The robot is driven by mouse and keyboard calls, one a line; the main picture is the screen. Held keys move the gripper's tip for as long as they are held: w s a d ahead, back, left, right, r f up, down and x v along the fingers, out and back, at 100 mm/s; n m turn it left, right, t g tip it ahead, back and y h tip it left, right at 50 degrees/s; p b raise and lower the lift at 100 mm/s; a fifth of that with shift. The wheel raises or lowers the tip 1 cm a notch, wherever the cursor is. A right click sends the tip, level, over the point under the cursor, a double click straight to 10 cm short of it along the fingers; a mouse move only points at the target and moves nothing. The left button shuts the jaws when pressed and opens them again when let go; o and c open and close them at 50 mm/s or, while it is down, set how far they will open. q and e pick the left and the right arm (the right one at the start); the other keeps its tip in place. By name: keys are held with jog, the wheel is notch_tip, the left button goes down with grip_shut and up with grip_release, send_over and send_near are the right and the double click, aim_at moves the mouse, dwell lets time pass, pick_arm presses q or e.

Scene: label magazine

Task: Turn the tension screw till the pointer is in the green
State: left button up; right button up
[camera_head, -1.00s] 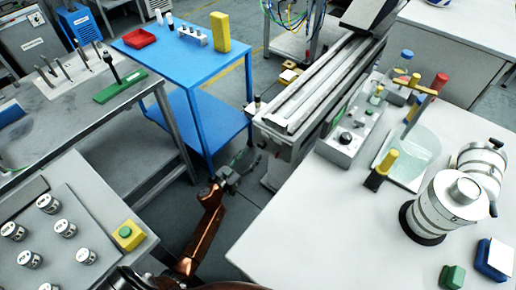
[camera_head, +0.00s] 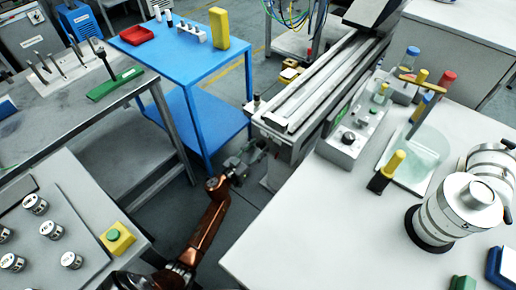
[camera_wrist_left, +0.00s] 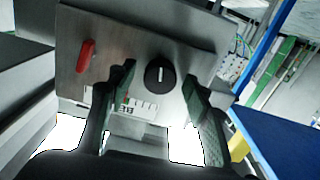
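In the left wrist view, a black round screw head (camera_wrist_left: 160,75) with a pale line across it sits on a grey metal panel; I take it for the tension screw. My left gripper (camera_wrist_left: 159,73) is open, with one dark green finger on each side of the screw in the picture; contact with it cannot be told. In the head view the left gripper (camera_head: 246,162) is low beside the conveyor's near end. A white scale plate (camera_wrist_left: 140,107) is below the screw, partly hidden by a finger; its pointer and green zone cannot be made out. My right gripper is not in view.
A red lever (camera_wrist_left: 86,55) stands on the panel left of the screw. The conveyor (camera_head: 318,85) runs back between a blue cart (camera_head: 186,52) and a white table (camera_head: 300,225). A control box (camera_head: 340,152) with knobs stands on that table. Open floor lies below the gripper.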

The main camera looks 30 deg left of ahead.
pick_arm(q)
jog(key=c, duration=1.1)
jog(key=shift+m, duration=0.6)
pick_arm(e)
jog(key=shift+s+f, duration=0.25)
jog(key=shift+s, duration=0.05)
pick_arm(q)
jog(key=o, duration=1)
jog(key=shift+o, duration=0.7)
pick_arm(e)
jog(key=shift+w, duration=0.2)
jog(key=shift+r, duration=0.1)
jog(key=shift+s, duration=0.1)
